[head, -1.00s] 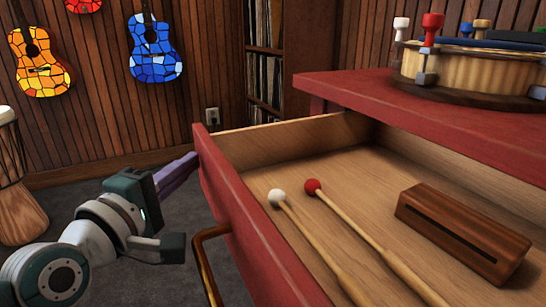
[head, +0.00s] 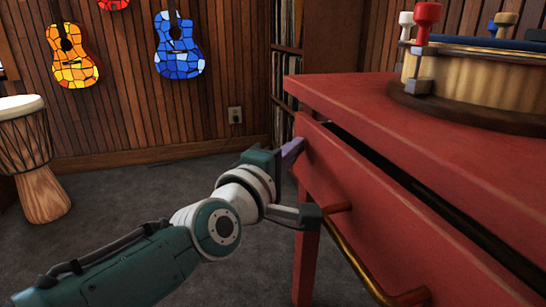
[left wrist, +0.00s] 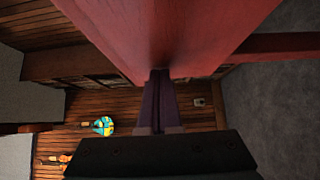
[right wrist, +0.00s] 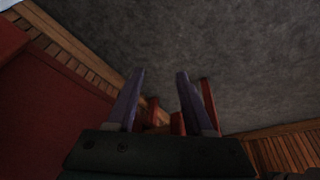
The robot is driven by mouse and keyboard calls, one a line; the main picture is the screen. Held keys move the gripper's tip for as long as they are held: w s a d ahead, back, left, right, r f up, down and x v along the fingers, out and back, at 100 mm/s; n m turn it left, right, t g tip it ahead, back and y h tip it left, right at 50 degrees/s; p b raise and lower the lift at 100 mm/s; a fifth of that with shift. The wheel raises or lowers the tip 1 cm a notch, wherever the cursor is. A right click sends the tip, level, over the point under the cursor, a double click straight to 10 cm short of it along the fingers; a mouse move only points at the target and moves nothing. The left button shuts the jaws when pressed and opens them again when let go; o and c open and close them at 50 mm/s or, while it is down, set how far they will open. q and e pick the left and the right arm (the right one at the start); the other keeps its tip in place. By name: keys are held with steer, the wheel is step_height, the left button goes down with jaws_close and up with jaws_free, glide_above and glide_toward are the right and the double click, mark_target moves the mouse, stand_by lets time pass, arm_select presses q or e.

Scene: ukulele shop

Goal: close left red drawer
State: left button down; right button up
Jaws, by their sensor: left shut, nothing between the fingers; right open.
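The red drawer (head: 345,190) shows its front face in the head view, with a brass bar handle (head: 355,265). A dark gap runs between the drawer front's top edge and the red tabletop (head: 400,120); the inside is hidden. My left gripper (head: 293,149) is shut and empty, its purple fingertips at the upper left end of the drawer front. In the left wrist view the shut fingers (left wrist: 157,80) meet a red surface and appear to touch it. My right gripper (right wrist: 160,73) is open and empty in the right wrist view, above grey floor.
A round drum (head: 470,80) with coloured pegs stands on the tabletop. A tall wooden drum (head: 42,190) stands on the carpet at left. Colourful guitars (head: 180,45) hang on the wood wall.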

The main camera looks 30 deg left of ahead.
mark_target(324, 147)
arm_select(q)
steer(key=w+d, duration=0.1)
steer(key=w, duration=0.1)
steer(key=w+d+b, duration=0.1)
steer(key=w+d, duration=0.1)
steer(key=shift+d, duration=0.25)
steer(key=shift+d+f+b, duration=0.1)
steer(key=shift+b, duration=0.2)
